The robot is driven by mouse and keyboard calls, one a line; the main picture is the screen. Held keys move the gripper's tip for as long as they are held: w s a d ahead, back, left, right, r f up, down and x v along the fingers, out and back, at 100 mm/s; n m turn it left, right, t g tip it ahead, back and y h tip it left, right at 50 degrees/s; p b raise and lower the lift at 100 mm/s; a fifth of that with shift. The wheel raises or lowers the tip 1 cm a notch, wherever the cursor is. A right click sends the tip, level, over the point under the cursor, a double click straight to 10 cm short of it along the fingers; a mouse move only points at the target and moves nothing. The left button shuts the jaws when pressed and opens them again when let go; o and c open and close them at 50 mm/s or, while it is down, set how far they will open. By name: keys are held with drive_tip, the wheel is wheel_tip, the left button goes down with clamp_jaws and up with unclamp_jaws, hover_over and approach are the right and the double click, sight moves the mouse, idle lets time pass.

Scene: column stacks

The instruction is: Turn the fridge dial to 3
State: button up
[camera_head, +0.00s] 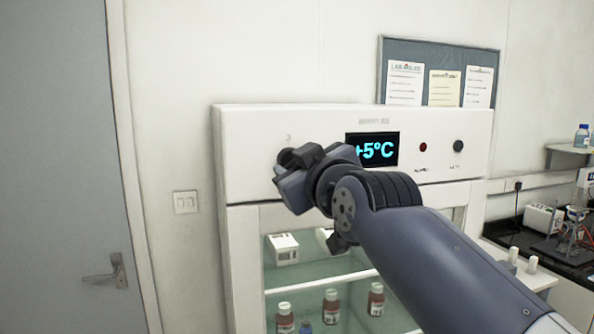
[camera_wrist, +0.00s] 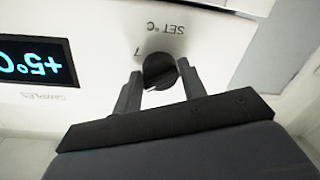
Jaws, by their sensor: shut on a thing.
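The fridge dial (camera_wrist: 160,69) is a dark round knob on the white panel, shown upside down in the wrist view. "SET °C" is printed beside it, and a figure that looks like 7 stands near its left side. My gripper (camera_wrist: 160,82) has one finger on each side of the dial and is shut on it. A small pale mark shows on the dial's lower edge; which number it points to I cannot tell. In the head view my gripper (camera_head: 288,163) is at the panel's left end and mostly hides the dial. The fridge (camera_head: 245,150) display (camera_head: 372,150) reads +5°C.
A red light (camera_head: 423,147) and a dark round knob (camera_head: 458,146) are on the panel's right. Bottles (camera_head: 331,307) stand behind the glass below. A grey door (camera_head: 60,200) and a wall switch (camera_head: 186,202) are at left; a cluttered bench is at right.

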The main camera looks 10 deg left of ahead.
drive_tip(key=n, duration=0.3)
drive_tip(key=n+b, duration=0.1)
drive_tip(key=n, duration=0.3)
drive_tip(key=n+b, duration=0.1)
drive_tip(key=n, duration=0.2)
drive_tip(key=shift+r+h, duration=0.3)
drive_tip(key=shift+r, duration=0.05)
drive_tip(key=shift+n, duration=0.3)
drive_tip(key=o, duration=0.9)
drive_tip(key=shift+f, duration=0.1)
drive_tip(key=shift+o, duration=0.2)
drive_tip(key=shift+d, duration=0.1)
drive_tip(key=b+v, duration=0.3)
drive_tip(key=v, duration=0.7)
drive_tip(key=shift+s+r, duration=0.25)
drive_tip(key=shift+s, duration=0.1)
drive_tip(key=shift+d, duration=0.1)
